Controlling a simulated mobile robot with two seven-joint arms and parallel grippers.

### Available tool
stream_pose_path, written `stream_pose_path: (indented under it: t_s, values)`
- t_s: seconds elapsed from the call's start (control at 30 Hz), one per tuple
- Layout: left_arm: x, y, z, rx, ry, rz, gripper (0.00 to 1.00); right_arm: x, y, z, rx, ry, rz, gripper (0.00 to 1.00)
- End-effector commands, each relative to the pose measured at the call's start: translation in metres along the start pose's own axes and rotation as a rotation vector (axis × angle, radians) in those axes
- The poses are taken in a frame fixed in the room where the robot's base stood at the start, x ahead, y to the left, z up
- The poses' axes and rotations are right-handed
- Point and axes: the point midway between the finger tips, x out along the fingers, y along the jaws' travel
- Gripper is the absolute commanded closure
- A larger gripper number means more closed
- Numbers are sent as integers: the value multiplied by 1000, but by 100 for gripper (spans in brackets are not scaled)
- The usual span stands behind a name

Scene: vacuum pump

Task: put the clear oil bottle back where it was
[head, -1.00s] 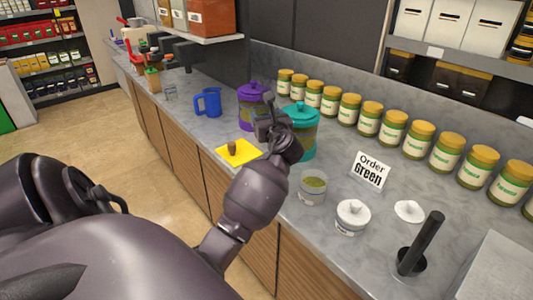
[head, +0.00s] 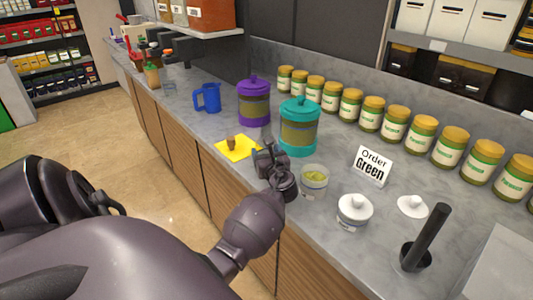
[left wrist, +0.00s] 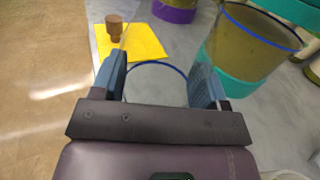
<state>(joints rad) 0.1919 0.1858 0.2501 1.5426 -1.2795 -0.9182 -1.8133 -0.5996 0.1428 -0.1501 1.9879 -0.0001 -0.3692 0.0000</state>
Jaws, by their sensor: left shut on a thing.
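My left gripper (head: 272,168) is over the counter beside the open glass jar. In the left wrist view its fingers (left wrist: 165,85) are shut on a clear, blue-rimmed thing (left wrist: 156,90), which I take to be the clear oil bottle. The gripper mostly hides it in the head view, so its tilt and any contact with the counter are unclear. A brown cork stopper (head: 231,143) stands on a yellow cloth (head: 241,152) just behind the gripper. The open jar (head: 314,182) holds yellow-green contents. My right gripper is not in view.
A teal canister (head: 299,127) and a purple canister (head: 254,101) stand behind the gripper. A blue jug (head: 208,98) is further left. A white-lidded jar (head: 354,211), an "Order Green" sign (head: 371,166) and a black-handled tool (head: 426,240) are to the right. Several labelled jars line the wall.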

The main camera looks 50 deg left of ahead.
Motion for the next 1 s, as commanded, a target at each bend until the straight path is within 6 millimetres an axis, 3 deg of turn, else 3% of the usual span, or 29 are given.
stream_pose_path:
  t_s: [0.47,0.5,0.63,1.0]
  values:
    - [0,0,-6,0,-2,-1,65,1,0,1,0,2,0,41]
    - [0,0,-7,0,-1,-1,29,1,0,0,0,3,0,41]
    - [0,0,-7,0,-1,-1,9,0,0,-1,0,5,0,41]
    - [0,0,-2,-2,-1,-1,7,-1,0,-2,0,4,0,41]
